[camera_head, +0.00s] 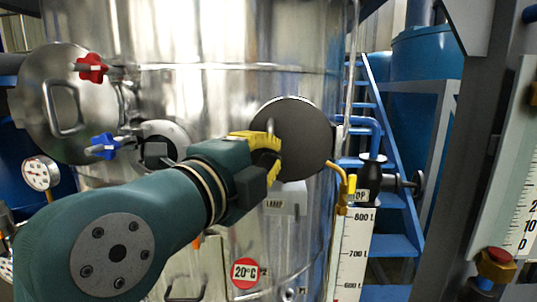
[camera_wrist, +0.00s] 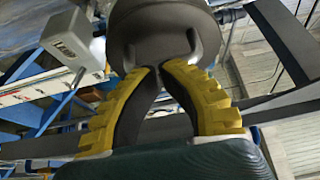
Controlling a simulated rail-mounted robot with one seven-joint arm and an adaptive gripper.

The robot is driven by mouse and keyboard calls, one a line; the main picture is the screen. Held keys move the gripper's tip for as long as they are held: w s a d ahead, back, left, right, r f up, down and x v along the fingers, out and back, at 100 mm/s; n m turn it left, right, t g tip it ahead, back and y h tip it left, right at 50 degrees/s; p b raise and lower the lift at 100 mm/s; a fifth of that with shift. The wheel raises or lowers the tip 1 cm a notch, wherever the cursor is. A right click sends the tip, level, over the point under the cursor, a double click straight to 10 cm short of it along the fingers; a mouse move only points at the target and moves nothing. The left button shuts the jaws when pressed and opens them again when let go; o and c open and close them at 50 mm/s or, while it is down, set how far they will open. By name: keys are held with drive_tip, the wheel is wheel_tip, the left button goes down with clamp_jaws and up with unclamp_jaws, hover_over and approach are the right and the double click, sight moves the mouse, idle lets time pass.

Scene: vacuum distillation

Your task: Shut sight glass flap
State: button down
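The sight glass flap is a dark round disc (camera_head: 302,128) in front of the shiny steel tank, right of centre in the head view. It fills the top middle of the wrist view (camera_wrist: 160,22), with a curved handle on its near face. My gripper (camera_head: 272,155) has yellow ribbed fingers and reaches the disc's left part. In the wrist view its fingertips (camera_wrist: 157,70) come together at the handle, with only a thin gap. They look shut on the handle, though the contact is partly hidden. The glass behind the disc is not visible.
The steel tank (camera_head: 220,95) carries a round hatch (camera_head: 40,110), red (camera_head: 91,68) and blue (camera_head: 104,146) valve knobs and a gauge (camera_head: 40,174) at left. A lamp box (camera_head: 287,197) sits below the disc. A yellow-handled valve (camera_head: 351,185) and blue stairs (camera_head: 395,190) are at right.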

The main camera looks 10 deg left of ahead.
drive_tip(key=shift+s, duration=0.1)
drive_tip(key=s+a+b, duration=0.3)
drive_tip(key=a+b, duration=0.1)
drive_tip(key=a, duration=0.3)
drive_tip(key=w+d+f+n+g+h+p, duration=0.1)
drive_tip(key=d+f, duration=0.9)
drive_tip(key=d, duration=0.2)
drive_tip(key=d+f+n+g+h+p, duration=0.1)
drive_tip(key=d+f+p, duration=0.1)
drive_tip(key=d+f, duration=0.85)
drive_tip(key=s+d+n+t+y, duration=0.2)
drive_tip(key=s+d+n+y, duration=0.15)
drive_tip(key=s+n, duration=0.2)
drive_tip(key=s+a+r+n+t+y, duration=0.4)
drive_tip(key=s+r+n, duration=0.4)
drive_tip(key=n, duration=0.6)
drive_tip(key=shift+a+t, duration=0.5)
drive_tip(key=shift+a, duration=0.25)
